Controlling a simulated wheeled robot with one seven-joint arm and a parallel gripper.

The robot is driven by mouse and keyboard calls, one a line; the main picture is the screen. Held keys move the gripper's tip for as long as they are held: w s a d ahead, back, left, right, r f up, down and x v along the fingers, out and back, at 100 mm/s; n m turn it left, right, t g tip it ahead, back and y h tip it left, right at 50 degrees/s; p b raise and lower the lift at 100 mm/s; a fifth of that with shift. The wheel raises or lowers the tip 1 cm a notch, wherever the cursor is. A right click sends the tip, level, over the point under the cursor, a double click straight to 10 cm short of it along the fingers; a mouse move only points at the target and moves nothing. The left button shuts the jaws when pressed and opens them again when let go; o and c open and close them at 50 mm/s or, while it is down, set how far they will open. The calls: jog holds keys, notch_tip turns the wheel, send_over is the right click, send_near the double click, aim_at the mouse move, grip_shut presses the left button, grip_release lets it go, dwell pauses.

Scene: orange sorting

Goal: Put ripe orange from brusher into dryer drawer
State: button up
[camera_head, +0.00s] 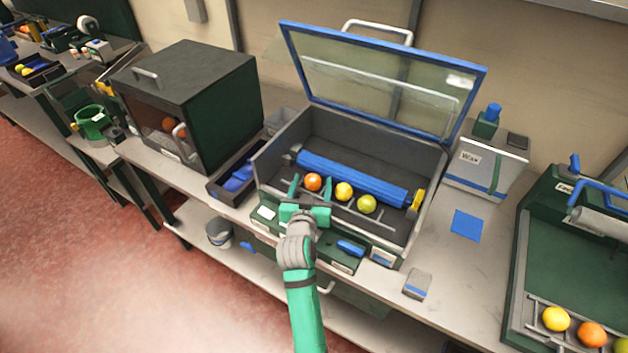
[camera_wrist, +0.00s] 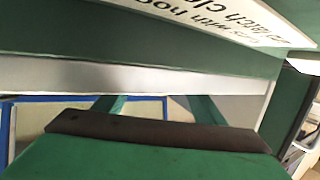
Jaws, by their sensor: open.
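The brusher (camera_head: 278,149) is a grey box with its glass lid (camera_head: 385,80) raised and a blue roller (camera_head: 350,178) inside. An orange fruit (camera_head: 313,182), a yellow fruit (camera_head: 344,191) and a yellow-green fruit (camera_head: 367,204) lie in a row on its rack. My gripper (camera_head: 311,190) is open at the brusher's front, its fingers on either side of the orange one; contact cannot be told. In the wrist view my gripper's fingers (camera_wrist: 158,106) point toward a pale edge, and no fruit shows. The dark green dryer (camera_head: 215,105) stands at left, with an orange fruit visible behind its front window.
A blue-lined tray (camera_head: 238,177) sits between dryer and brusher. A wax box (camera_head: 487,160) stands right of the brusher. A green tray machine (camera_head: 575,255) with several fruits is at far right. The counter around the blue square (camera_head: 467,225) is mostly clear.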

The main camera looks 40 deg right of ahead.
jog(key=shift+s+d, duration=0.2)
jog(key=shift+w+a, duration=0.15)
jog(key=shift+a, duration=0.2)
jog(key=shift+c, duration=1.3)
jog(key=shift+a, duration=0.2)
jog(key=c, duration=1)
jog(key=shift+d, duration=0.2)
jog(key=shift+r, duration=0.1)
